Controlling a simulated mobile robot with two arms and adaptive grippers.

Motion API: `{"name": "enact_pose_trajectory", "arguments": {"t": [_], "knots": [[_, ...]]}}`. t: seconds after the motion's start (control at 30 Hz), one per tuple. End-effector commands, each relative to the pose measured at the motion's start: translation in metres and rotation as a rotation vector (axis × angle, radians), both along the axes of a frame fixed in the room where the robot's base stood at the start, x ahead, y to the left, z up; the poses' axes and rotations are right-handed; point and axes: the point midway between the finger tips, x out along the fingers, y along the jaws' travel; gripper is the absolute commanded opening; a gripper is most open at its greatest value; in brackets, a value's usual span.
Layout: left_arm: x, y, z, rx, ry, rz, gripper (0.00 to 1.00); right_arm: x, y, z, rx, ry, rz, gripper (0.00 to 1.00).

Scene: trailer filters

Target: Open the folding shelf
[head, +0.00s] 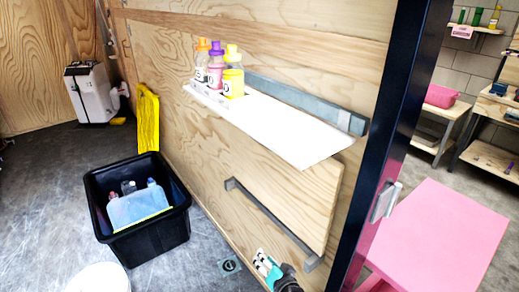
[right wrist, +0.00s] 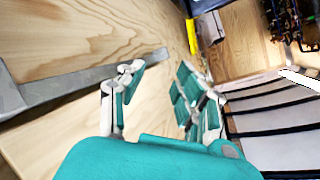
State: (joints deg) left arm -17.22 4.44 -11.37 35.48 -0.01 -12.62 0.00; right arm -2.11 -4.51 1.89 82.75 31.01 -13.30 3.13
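The folding shelf appears to be the plywood panel (head: 290,190) lying flat against the wooden wall, below a white shelf. A grey metal bar (head: 268,221) runs slantwise across its lower part. My right gripper (head: 268,268), teal and white, is low at the bottom of the head view, below the bar and left of its lower end. In the right wrist view my right gripper (right wrist: 160,76) is open, with nothing between its fingers. A grey bar (right wrist: 80,78) lies to the left there, passing behind the left finger. My left gripper is not in view.
The white shelf (head: 300,135) juts out above and holds several bottles (head: 216,70). A black crate (head: 150,232) with bottles stands on the floor at left. A dark door post (head: 385,140) and a pink table (head: 440,240) are at right. Floor between crate and wall is narrow.

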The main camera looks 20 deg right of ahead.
Motion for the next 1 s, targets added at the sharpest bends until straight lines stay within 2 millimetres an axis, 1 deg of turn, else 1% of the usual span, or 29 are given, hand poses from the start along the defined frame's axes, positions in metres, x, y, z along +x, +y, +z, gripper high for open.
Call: {"name": "enact_pose_trajectory", "arguments": {"t": [0.03,0.07,0.1,0.2,0.3,0.4,0.47,0.57,0.67,1.0], "knots": [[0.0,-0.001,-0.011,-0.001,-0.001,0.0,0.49,0.022,-0.007,0.047,0.066,-0.11,-0.037,0.34],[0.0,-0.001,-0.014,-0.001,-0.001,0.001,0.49,0.031,-0.012,0.075,0.105,-0.168,-0.056,0.34],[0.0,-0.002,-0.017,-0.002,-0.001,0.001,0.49,0.039,-0.018,0.111,0.154,-0.241,-0.076,0.34],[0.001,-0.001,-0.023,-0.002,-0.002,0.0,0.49,0.047,-0.033,0.184,0.251,-0.393,-0.11,0.34],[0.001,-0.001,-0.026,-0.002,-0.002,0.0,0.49,0.045,-0.043,0.232,0.313,-0.491,-0.126,0.34],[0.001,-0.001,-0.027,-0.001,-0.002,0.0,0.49,0.043,-0.049,0.254,0.342,-0.537,-0.132,0.34],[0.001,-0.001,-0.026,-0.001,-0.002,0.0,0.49,0.046,-0.05,0.26,0.347,-0.545,-0.133,0.34],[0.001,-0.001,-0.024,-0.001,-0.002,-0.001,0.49,0.056,-0.05,0.263,0.348,-0.546,-0.133,0.34],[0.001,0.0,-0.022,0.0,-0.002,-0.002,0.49,0.074,-0.049,0.268,0.348,-0.546,-0.132,0.34],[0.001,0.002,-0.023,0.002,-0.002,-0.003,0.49,0.147,-0.048,0.281,0.345,-0.543,-0.131,0.34]]}}
